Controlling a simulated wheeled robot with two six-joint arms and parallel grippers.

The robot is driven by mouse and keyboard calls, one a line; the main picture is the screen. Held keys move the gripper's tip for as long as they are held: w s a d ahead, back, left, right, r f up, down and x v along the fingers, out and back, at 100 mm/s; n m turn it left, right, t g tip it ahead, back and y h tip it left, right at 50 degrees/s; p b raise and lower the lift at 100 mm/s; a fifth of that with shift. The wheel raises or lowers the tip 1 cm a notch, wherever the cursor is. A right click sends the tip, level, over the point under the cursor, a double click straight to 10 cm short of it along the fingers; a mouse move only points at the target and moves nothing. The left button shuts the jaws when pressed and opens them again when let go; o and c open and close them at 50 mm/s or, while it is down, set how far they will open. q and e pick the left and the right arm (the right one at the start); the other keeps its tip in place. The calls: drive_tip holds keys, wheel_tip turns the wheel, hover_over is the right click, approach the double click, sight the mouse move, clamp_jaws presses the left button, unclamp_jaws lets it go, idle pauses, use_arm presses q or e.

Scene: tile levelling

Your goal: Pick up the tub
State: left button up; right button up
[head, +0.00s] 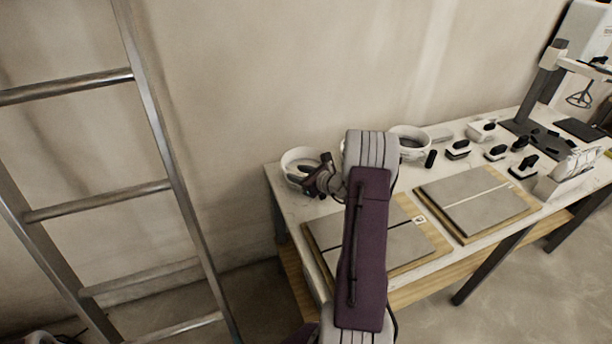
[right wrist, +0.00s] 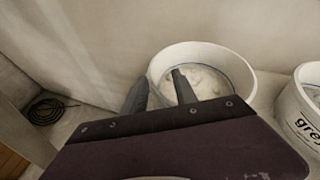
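A round white tub (head: 289,158) stands at the back left corner of the workbench. In the right wrist view the tub (right wrist: 242,75) is open at the top, with a pale, lumpy filling inside. My right gripper (head: 318,186) is at the tub's front right in the head view and hides part of it. In the right wrist view its fingers (right wrist: 158,90) are apart, one left of the tub's rim and one overlapping its inside. I cannot tell whether they touch the wall. My left gripper is not in view.
Tile boards (head: 475,199), several black-handled tools (head: 457,149) and a mixer stand (head: 547,85) occupy the bench. A metal ladder (head: 150,110) stands left.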

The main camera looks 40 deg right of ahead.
sight(287, 172)
drive_tip(key=x, duration=0.4)
drive_tip(key=shift+a, duration=0.4)
drive_tip(key=shift+w+f, duration=0.2)
drive_tip(key=shift+w, duration=0.2)
drive_tip(key=shift+s+r, duration=0.1)
clamp_jaws()
idle(0.4)
